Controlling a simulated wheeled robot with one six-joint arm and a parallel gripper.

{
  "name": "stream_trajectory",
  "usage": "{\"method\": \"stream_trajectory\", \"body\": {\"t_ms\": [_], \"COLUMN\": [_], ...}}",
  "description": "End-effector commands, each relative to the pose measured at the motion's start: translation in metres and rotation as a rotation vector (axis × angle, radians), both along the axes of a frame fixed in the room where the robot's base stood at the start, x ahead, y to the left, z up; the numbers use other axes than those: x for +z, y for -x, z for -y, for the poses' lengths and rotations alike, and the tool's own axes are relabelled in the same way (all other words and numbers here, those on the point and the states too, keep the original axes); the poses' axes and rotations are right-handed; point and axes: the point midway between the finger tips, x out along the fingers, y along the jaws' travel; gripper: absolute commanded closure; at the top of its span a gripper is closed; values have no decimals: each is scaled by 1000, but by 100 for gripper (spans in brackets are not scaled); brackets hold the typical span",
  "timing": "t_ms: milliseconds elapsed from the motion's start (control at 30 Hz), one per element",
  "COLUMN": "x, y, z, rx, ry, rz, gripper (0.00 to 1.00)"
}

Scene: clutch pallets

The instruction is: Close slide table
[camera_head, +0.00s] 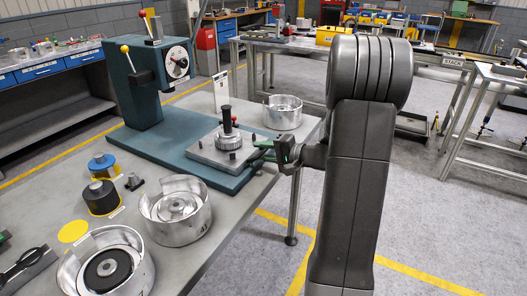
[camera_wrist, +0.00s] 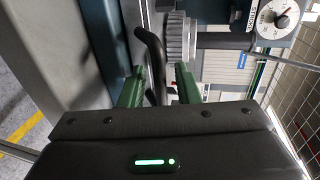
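The slide table (camera_head: 205,157) is a grey metal plate on the teal base of the press (camera_head: 148,85). A toothed metal part with a black upright pin (camera_head: 228,130) stands on it, in front of the press column rather than under its head. My gripper (camera_head: 262,150) is at the plate's right edge, its green fingers pointing left. In the wrist view a curved black handle (camera_wrist: 156,55) runs between the two fingers of my gripper (camera_wrist: 160,82). The fingers are apart, with a visible gap to the handle on the right side. The gripper hides the handle in the head view.
Metal housings stand on the bench at the back (camera_head: 283,112), middle (camera_head: 175,210) and front (camera_head: 105,265). The bench's right edge lies under my arm, with open floor beyond.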

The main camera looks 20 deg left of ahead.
Motion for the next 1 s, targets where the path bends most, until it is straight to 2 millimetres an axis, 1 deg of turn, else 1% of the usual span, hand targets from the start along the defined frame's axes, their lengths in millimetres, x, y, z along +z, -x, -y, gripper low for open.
{"method": "stream_trajectory", "body": {"t_ms": [167,200,333,533,633,767,900,1000], "x": [0,0,0,0,-1,-4,-3,-1], "y": [0,0,0,0,0,-2,-3,-3], "z": [0,0,0,0,-4,-21,-44,-49], "rx": [0,0,0,1,2,3,6,2], "ry": [0,0,0,1,1,1,1,1], "rz": [0,0,0,0,0,1,2,0], "gripper": [71,75,100,100,100,100,100,100]}}
